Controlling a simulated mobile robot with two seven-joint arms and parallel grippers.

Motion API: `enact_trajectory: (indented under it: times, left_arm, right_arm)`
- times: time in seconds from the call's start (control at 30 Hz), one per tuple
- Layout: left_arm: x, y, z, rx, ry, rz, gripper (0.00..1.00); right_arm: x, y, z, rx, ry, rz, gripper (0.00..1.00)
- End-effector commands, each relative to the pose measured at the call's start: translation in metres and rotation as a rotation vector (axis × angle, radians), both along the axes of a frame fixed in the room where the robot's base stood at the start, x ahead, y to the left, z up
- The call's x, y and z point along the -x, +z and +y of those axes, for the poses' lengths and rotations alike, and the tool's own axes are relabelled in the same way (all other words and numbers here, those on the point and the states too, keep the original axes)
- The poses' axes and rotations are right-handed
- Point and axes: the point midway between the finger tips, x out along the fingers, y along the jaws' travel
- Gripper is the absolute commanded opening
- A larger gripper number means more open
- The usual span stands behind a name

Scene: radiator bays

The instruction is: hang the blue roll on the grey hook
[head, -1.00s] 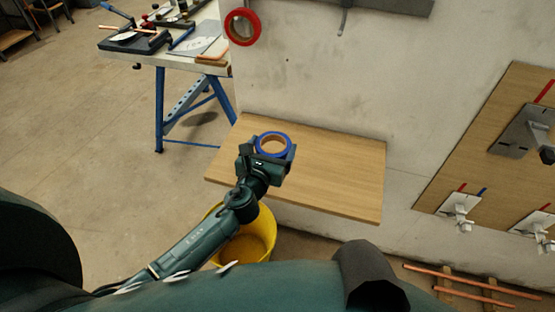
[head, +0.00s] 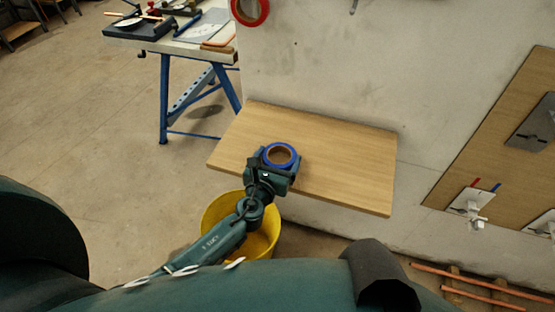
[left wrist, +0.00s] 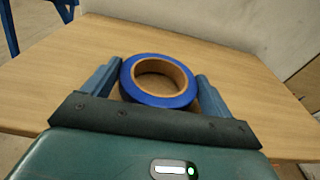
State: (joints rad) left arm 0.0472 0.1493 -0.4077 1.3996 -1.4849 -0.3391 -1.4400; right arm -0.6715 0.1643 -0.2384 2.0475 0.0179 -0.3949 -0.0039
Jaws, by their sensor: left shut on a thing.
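The blue roll (head: 280,155), a blue ring with a brown core, is over the front part of the wooden shelf (head: 340,160). My left gripper (head: 277,168) is shut on it. In the left wrist view the blue roll (left wrist: 158,82) sits between the two fingers, its opening facing up. I cannot tell whether it touches the shelf. The lower tip of a grey hook (head: 354,6) shows on the wall at the top edge of the head view; the rest is cut off. My right gripper is not in view.
A red roll (head: 250,10) is on the wall at the upper left. A yellow bucket (head: 222,215) stands below the shelf's front. A workbench (head: 180,45) with tools is at the left, a wooden board (head: 470,150) with fittings at the right. Most of the shelf is clear.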

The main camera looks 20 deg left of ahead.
Motion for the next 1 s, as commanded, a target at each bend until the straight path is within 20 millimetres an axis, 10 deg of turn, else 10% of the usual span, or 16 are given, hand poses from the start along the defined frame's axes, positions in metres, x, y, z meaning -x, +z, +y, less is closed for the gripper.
enact_trajectory:
  times: [0.2,0.23,0.4,0.7,1.0]
  left_arm:
    - [0.000,-0.006,0.000,-0.001,0.000,-0.001,0.62]
    - [0.000,-0.004,0.000,-0.001,0.000,0.000,0.87]
    - [0.000,-0.004,0.000,-0.001,0.000,0.000,1.00]
    - [0.001,-0.004,-0.001,0.000,-0.001,0.001,1.00]
    - [0.059,-0.009,0.000,-0.001,-0.002,0.003,1.00]
  right_arm:
    - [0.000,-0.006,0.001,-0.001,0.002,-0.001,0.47]
    - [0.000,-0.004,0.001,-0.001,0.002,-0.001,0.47]
    - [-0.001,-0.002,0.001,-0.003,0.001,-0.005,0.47]
    - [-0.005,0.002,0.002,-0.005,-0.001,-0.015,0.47]
    - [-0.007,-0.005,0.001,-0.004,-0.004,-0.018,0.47]
